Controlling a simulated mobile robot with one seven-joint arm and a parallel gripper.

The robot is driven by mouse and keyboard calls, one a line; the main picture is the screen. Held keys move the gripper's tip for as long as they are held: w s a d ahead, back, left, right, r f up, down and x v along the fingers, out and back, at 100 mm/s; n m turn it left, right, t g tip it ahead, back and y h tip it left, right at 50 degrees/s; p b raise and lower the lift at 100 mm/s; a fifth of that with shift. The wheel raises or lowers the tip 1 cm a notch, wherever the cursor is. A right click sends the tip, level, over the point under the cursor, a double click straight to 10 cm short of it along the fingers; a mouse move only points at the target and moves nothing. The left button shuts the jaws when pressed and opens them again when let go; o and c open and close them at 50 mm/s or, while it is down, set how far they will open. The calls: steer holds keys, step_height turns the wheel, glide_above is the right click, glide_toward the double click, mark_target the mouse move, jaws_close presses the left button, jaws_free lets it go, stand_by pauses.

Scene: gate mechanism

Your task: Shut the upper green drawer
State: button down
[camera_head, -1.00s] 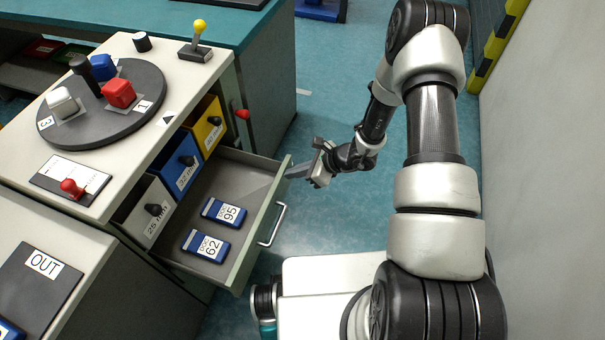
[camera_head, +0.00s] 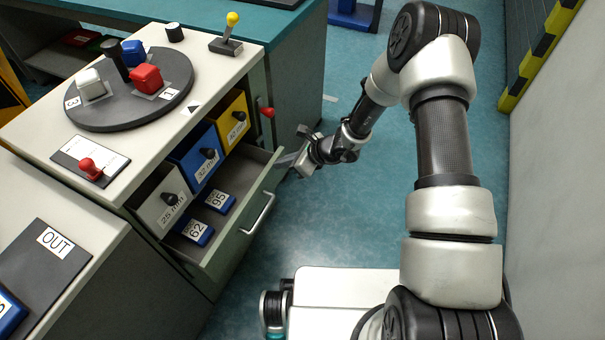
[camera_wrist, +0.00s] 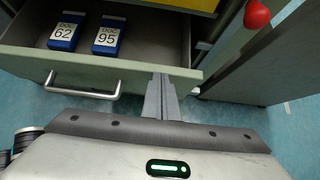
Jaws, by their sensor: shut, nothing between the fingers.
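The upper green drawer (camera_head: 231,249) stands partly open, its grey-green front turned toward the aisle. In the wrist view its front (camera_wrist: 130,73) spans the upper left, with a metal bar handle (camera_wrist: 82,87). Two blue blocks, marked 62 (camera_head: 195,232) and 95 (camera_head: 220,201), lie inside it. My gripper (camera_head: 284,160) is shut and empty, at the far end of the drawer front, beyond the handle. In the wrist view its fingertips (camera_wrist: 161,78) overlap the right end of the front and seem to touch it; exact contact is hard to tell.
White, blue and yellow bins (camera_head: 236,120) sit in the cabinet above the drawer. A red knob (camera_head: 267,112) juts out near its far corner. The worktop holds a dark turntable (camera_head: 120,112) with cubes and a yellow-tipped lever (camera_head: 230,30). Floor in front is clear.

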steer(key=w+a+b, duration=0.1)
steer(key=w+a, duration=0.3)
steer(key=a, duration=0.7)
steer(key=shift+w+a+b, duration=0.35)
steer(key=shift+w+b, duration=0.05)
steer(key=shift+a+r, duration=0.1)
steer(key=shift+r, duration=0.1)
